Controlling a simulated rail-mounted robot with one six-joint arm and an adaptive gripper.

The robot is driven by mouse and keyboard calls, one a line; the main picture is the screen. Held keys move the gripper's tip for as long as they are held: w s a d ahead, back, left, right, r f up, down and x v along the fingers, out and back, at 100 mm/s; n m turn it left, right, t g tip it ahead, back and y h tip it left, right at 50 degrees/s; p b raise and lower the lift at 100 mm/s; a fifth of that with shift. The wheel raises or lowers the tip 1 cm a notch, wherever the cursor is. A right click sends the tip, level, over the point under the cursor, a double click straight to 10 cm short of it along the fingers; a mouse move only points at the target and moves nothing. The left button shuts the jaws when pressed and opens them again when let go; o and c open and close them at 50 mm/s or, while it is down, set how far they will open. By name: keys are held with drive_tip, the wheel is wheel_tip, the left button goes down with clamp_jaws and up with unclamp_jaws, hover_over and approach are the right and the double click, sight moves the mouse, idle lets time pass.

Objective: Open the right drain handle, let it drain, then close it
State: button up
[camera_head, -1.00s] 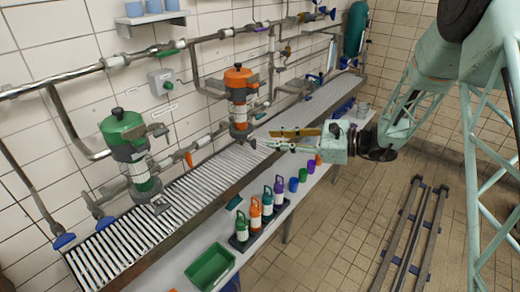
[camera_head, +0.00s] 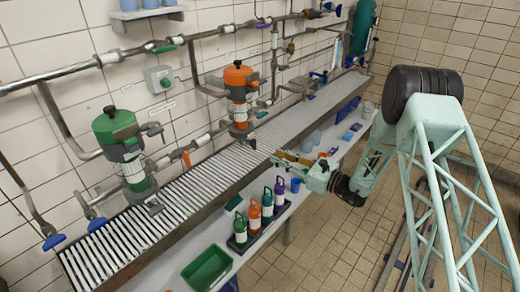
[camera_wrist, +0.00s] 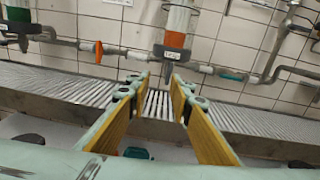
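My gripper (camera_head: 283,157) is open and empty, in front of the grated trough and to the right of the orange-topped unit (camera_head: 239,80). In the wrist view its two yellow-padded fingers (camera_wrist: 157,95) stand apart, with bare slats between them. The unit's lower glass part, orange band and labelled outlet (camera_wrist: 169,53) show just beyond the fingertips, not touched. A small grey lever (camera_head: 251,143) shows low on this unit, possibly the right drain handle. An orange pipe handle (camera_head: 186,160) is to its left, also in the wrist view (camera_wrist: 98,52). A teal handle (camera_wrist: 230,74) is to the right.
A green-topped unit (camera_head: 116,124) stands further left over the slatted trough (camera_head: 190,195). Bottles in a dark rack (camera_head: 238,246), cups (camera_head: 295,185) and a green tray (camera_head: 207,268) sit on the lower white shelf. Wall pipes run behind.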

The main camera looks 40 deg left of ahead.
sight(253, 144)
drive_tip(key=shift+m+t, duration=0.5)
drive_tip(key=f, duration=0.1)
drive_tip(key=w+f, duration=0.1)
drive_tip(key=f, duration=0.1)
drive_tip(key=shift+w+a+f, duration=0.2)
drive_tip(key=shift+w+f, duration=0.1)
drive_tip(key=shift+w, duration=0.1)
drive_tip(key=shift+a, duration=0.1)
drive_tip(key=shift+w+a+b, duration=0.2)
drive_tip(key=shift+a+b, duration=0.35)
drive_tip(key=shift+a, duration=2.85)
drive_tip(key=shift+w+a+b, duration=0.15)
drive_tip(key=shift+a+b, duration=0.35)
drive_tip(key=shift+a, duration=2.85)
drive_tip(key=shift+c, duration=0.5)
clamp_jaws()
